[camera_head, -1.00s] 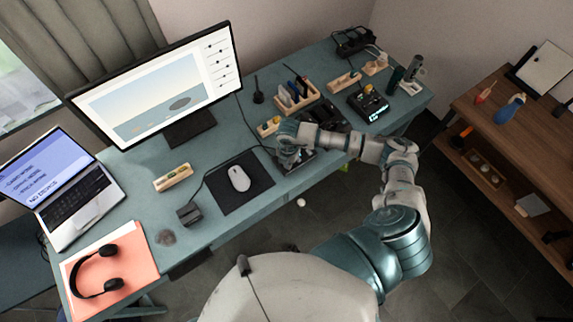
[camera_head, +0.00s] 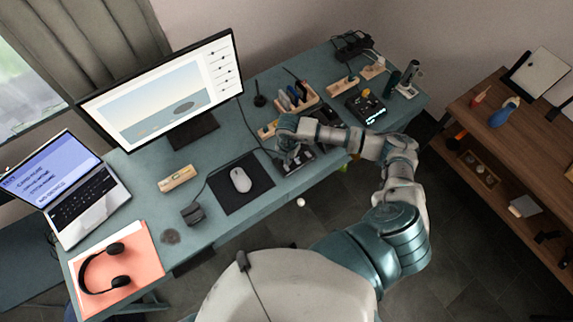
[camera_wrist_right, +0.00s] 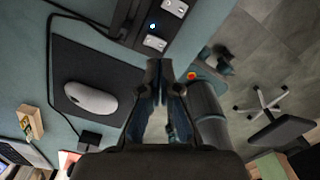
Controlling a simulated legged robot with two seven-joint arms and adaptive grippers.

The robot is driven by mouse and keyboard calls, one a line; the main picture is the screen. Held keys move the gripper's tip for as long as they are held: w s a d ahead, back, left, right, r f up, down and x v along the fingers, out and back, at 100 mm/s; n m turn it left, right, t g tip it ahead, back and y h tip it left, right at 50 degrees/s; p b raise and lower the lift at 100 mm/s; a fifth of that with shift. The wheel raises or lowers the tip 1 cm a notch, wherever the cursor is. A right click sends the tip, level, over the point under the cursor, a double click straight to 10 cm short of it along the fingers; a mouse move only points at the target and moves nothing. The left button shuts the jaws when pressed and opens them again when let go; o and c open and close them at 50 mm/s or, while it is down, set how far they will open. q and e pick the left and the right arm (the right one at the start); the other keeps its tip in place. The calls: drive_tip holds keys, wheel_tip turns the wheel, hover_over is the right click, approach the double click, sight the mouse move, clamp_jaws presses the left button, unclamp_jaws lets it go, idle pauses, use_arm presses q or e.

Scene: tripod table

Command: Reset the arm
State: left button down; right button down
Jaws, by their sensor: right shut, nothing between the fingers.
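My right arm (camera_head: 352,142) reaches in from the lower right of the head view and bends back over the desk. Its right gripper (camera_head: 287,166) points down near the desk's front edge, right of the mouse pad. In the right wrist view my right gripper (camera_wrist_right: 166,72) shows its two dark fingers close together, with nothing held between them. The fingers are apart from the mouse (camera_wrist_right: 90,99), which lies on its dark pad to the left. My left arm and gripper are not seen.
The blue-green desk (camera_head: 228,134) carries a monitor (camera_head: 165,92), a laptop (camera_head: 75,190), headphones (camera_head: 102,268) and a mouse (camera_head: 241,180). Wooden holders and small devices crowd its far right end. A wooden shelf (camera_head: 480,130) stands at right. Open floor lies between desk and shelf.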

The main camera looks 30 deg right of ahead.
drive_tip(key=shift+r+p, duration=0.35)
drive_tip(key=shift+r, duration=0.4)
